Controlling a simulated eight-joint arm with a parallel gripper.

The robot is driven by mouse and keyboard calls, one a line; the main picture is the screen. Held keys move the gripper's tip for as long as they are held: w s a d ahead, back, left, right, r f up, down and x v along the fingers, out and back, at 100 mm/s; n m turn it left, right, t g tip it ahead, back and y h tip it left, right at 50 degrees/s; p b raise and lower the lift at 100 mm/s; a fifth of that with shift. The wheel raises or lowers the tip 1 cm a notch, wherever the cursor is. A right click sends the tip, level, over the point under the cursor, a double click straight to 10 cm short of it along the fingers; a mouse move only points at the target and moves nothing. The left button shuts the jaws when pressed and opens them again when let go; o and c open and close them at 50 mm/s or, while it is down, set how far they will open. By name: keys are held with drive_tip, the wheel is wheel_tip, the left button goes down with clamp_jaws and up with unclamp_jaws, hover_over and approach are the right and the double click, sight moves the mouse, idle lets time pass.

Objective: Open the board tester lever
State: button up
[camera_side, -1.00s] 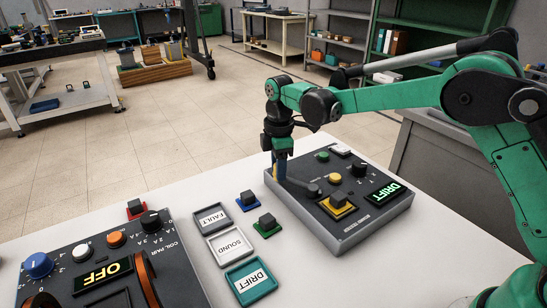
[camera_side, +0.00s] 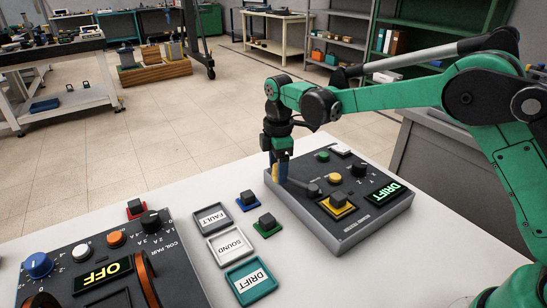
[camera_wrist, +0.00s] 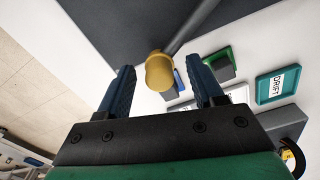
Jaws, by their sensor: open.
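The board tester (camera_side: 345,235) is a dark grey box on the white table, at the right in the side view. Its lever (camera_side: 298,187) runs from a round pivot on the top face to a yellow knob (camera_side: 275,173) near the left corner. My gripper (camera_side: 282,174) points down at that knob and partly hides it. In the wrist view my gripper (camera_wrist: 166,86) is open, with its two blue fingers spread. The yellow knob (camera_wrist: 159,72) lies in the gap between them, with clear space on both sides. The lever's shaft (camera_wrist: 193,27) runs up and right from it.
The tester also carries a lit DRIFT display (camera_side: 386,193) and a dark block on a yellow base (camera_side: 338,203). Blue (camera_side: 248,201) and green (camera_side: 267,225) blocks stand left of it. Labelled trays (camera_side: 250,283) and the coil box (camera_side: 60,255) stand further left.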

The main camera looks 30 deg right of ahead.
sight(297, 183)
drive_tip(key=shift+r, duration=2.7)
drive_tip(key=shift+s+d+r, duration=0.1)
drive_tip(key=shift+s+r, duration=0.1)
drive_tip(key=shift+r, duration=0.1)
drive_tip(key=s+d+r+m+t, duration=0.3)
drive_tip(key=s+r+m, duration=0.2)
drive_tip(key=s+m, duration=0.25)
drive_tip(key=s+d+f+m+t, duration=0.1)
drive_tip(key=s+f+m+t, duration=0.2)
drive_tip(key=s+m, duration=0.4)
drive_tip(key=shift+s+d+f+t, duration=0.25)
drive_tip(key=shift+s+t, duration=0.35)
drive_tip(key=shift+s, duration=0.65)
